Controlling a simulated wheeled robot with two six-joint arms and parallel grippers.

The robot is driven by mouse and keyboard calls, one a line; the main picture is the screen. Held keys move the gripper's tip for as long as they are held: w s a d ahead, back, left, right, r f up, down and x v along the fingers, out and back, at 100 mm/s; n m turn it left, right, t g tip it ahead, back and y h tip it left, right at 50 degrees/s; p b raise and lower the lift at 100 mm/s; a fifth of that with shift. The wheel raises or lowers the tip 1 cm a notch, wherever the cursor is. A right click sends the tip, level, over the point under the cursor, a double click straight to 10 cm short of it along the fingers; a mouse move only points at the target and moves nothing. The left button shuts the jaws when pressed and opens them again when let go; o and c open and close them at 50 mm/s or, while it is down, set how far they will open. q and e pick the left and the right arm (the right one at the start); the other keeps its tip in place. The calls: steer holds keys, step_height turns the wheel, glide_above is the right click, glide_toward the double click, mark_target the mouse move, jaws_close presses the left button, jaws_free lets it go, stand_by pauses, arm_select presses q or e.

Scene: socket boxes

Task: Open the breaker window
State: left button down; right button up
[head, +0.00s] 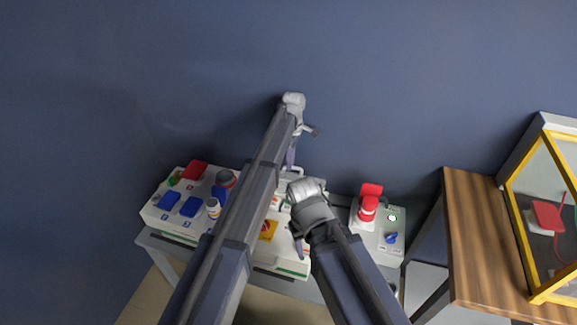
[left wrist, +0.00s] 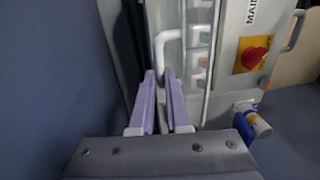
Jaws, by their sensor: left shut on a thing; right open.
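The breaker box (head: 290,262) stands on the table, partly hidden behind my arms. Its clear breaker window (left wrist: 198,60) shows in the left wrist view, with a white handle (left wrist: 158,42) at its left side. My left gripper (left wrist: 160,78) is shut on that handle, its purple fingers on either side of it. In the head view my left gripper (head: 291,160) is at the back edge of the box. My right gripper (head: 299,245) is open, in front of the box, with its fingers partly hidden by its own wrist. How far the window is open, I cannot tell.
A socket box (head: 152,212) with blue and red covers stands left. A grey box with a red plug (head: 367,208) stands right. A wooden cabinet (head: 480,240) and a yellow-framed case (head: 520,215) are far right. A red rotary switch (left wrist: 252,56) is on the breaker box. The wall is close behind.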

arm_select(q)
steer(key=shift+w+d+f+g, duration=0.2)
steer(key=shift+w+g, duration=0.1)
steer(key=shift+w, duration=0.1)
steer(key=shift+a, duration=0.1)
steer(key=c, duration=0.9)
jaws_free()
steer(key=shift+r, duration=0.2)
step_height(320, 180, up, 10)
steer(key=p, duration=0.9)
steer(key=shift+f+p, duration=0.15)
steer(key=shift+p, duration=0.15)
